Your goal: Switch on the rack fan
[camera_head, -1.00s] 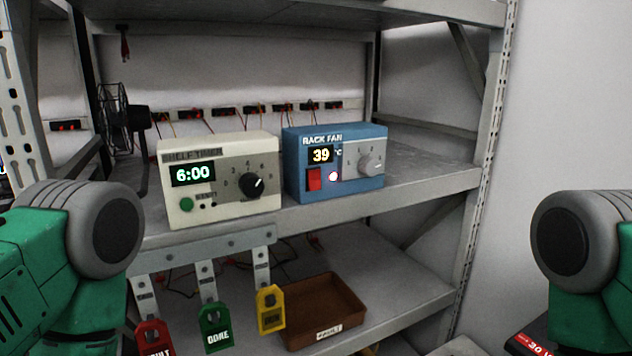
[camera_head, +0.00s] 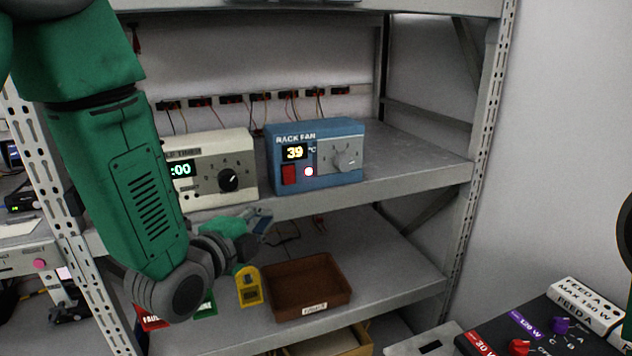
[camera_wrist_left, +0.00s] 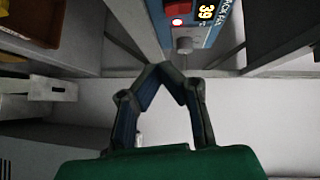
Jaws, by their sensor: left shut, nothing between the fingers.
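The rack fan controller (camera_head: 318,155) is a blue box on the middle shelf. It has a display reading 39 °C, a red rocker switch (camera_head: 289,175), a lit pinkish-red lamp (camera_head: 309,171) and a grey knob (camera_head: 347,160). In the left wrist view the controller (camera_wrist_left: 203,33) shows at the top, beyond the fingertips. My left gripper (camera_head: 262,219) is just below and left of the controller, in front of the shelf edge, apart from it. Its fingers meet at the tips in the left wrist view (camera_wrist_left: 166,68), with nothing between them. My right gripper is not in view.
The cream shelf timer (camera_head: 215,170) stands left of the controller, partly behind my left arm. The shelf edge (camera_head: 400,187) runs below both. A brown tray (camera_head: 345,292) and yellow tag (camera_head: 248,287) are lower. A black panel with knobs (camera_head: 490,335) is at lower right.

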